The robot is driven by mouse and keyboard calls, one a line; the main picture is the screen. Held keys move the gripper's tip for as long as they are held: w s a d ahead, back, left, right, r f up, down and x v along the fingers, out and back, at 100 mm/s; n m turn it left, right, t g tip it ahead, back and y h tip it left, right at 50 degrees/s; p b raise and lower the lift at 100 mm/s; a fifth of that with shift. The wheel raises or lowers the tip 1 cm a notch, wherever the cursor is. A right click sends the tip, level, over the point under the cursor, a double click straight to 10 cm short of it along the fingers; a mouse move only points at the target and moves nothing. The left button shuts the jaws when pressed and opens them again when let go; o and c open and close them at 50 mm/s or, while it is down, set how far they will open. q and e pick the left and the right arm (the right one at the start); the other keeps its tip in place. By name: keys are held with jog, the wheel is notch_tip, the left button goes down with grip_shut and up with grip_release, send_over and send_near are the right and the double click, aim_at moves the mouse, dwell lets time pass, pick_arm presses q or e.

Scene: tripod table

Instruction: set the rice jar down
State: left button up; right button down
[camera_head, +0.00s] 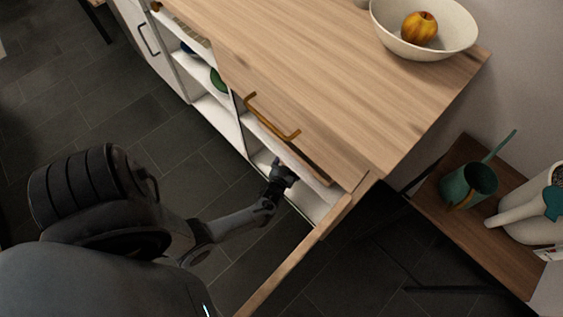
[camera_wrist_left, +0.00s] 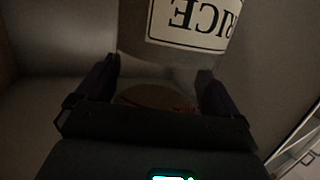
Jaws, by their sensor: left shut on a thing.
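The rice jar (camera_wrist_left: 165,62) shows in the left wrist view between my left fingers, with a white label (camera_wrist_left: 195,22) reading "RICE" upside down in that picture. My left gripper (camera_wrist_left: 159,74) is shut on it. In the head view my left gripper (camera_head: 284,174) reaches into the low front opening of the wooden-topped cabinet (camera_head: 330,70), below the counter edge. The jar is mostly hidden there by the gripper and cabinet. I cannot tell whether its base touches the shelf (camera_head: 318,204). My right gripper is out of view.
The cabinet door (camera_head: 295,262) stands open to the right of my arm. A drawer front with a brass handle (camera_head: 270,120) is above the opening. A bowl (camera_head: 445,40) with a fruit stands on top.

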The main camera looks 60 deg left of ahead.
pick_arm(q)
jog(key=s+a+f+b, duration=0.1)
jog(key=a+f+b, duration=0.6)
jog(key=f, duration=0.1)
jog(key=shift+s, duration=0.2)
dwell(0.3)
jog(key=shift+w+f, duration=0.1)
jog(key=o, duration=1.2)
jog(key=shift+f, duration=0.15)
